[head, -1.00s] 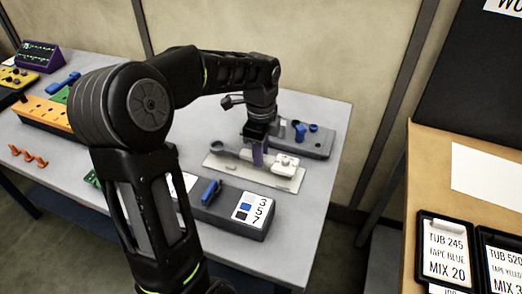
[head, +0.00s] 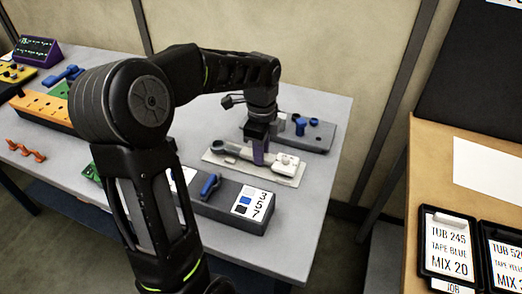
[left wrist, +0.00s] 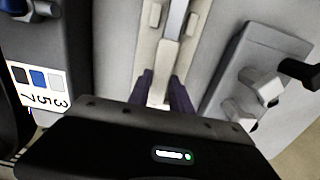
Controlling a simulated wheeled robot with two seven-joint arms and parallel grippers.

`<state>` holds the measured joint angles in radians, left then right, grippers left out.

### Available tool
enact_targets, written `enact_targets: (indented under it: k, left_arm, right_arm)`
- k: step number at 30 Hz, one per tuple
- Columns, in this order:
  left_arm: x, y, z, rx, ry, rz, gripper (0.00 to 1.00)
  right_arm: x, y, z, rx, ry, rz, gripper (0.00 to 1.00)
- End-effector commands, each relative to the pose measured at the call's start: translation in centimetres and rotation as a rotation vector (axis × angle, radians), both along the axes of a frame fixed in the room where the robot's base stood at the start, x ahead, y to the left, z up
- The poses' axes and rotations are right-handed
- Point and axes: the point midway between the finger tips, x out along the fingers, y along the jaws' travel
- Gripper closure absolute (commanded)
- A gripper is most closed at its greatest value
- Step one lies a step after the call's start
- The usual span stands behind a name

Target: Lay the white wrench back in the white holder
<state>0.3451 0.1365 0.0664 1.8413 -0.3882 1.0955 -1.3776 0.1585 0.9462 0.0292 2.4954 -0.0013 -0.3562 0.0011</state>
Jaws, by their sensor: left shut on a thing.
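My left gripper (head: 259,157), with purple fingers, is over the white holder plate (head: 277,178) and shut on the pale wrench. The wrench (head: 241,152) lies along the plate, its ring end toward the left; the head view does not show clearly whether it rests on the plate or is just above it. In the left wrist view the purple fingers (left wrist: 163,92) flank the wrench's pale bar (left wrist: 162,82), and the holder (left wrist: 143,45) extends ahead of them. A raised white block stands on the plate's right part. My right gripper is not in view.
A dark grey box (head: 226,200) with a blue lever and a number card stands in front of the holder. A grey fixture (head: 316,140) with blue pegs stands behind it. An orange rack (head: 42,112) is at the left. Bare table lies to the right.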

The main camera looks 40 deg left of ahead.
Motion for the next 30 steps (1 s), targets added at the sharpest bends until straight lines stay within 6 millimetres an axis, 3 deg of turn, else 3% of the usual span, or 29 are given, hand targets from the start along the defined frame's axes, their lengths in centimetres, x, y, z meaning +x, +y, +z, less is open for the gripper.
enact_targets:
  k: [23,24,30]
  left_arm:
    - [0.0,0.0,-1.2,0.0,-0.001,0.0,1.0]
    - [0.0,0.0,-1.2,0.0,-0.001,0.0,0.74]
    - [0.0,0.0,-1.2,0.0,-0.001,0.0,0.58]
  right_arm:
    - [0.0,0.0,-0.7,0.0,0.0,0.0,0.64]
    - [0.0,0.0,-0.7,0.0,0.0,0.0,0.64]
    - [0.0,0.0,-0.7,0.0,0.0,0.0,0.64]
